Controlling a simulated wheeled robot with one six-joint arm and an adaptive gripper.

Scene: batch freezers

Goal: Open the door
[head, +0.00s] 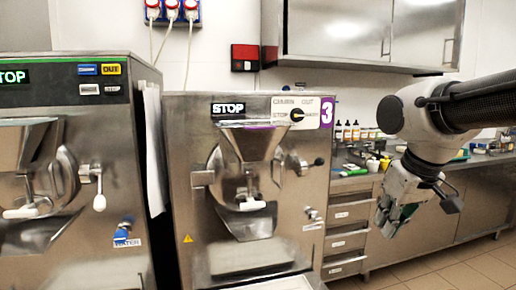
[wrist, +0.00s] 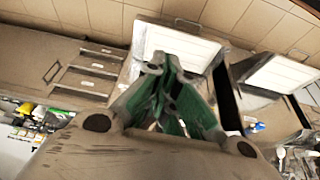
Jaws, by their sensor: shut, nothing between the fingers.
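A steel batch freezer (head: 185,130) marked 3 stands in the middle of the head view, its display reading STOP. Its front door (head: 243,215) sits against the machine's face below a funnel-shaped hopper (head: 250,140) and looks shut. A lever with a dark knob (head: 318,162) is at the door's right side. My gripper (head: 385,222) hangs to the right of this freezer, in front of the drawers and clear of the door. In the wrist view my gripper (wrist: 160,62) has its green-lined fingers together, with nothing between them.
A second freezer (head: 115,215) stands at the left. A counter (head: 355,184) with bottles runs behind my arm, above drawers (head: 350,240). A steel wall cabinet (head: 335,35) hangs above. Tiled floor (head: 465,265) is clear at lower right.

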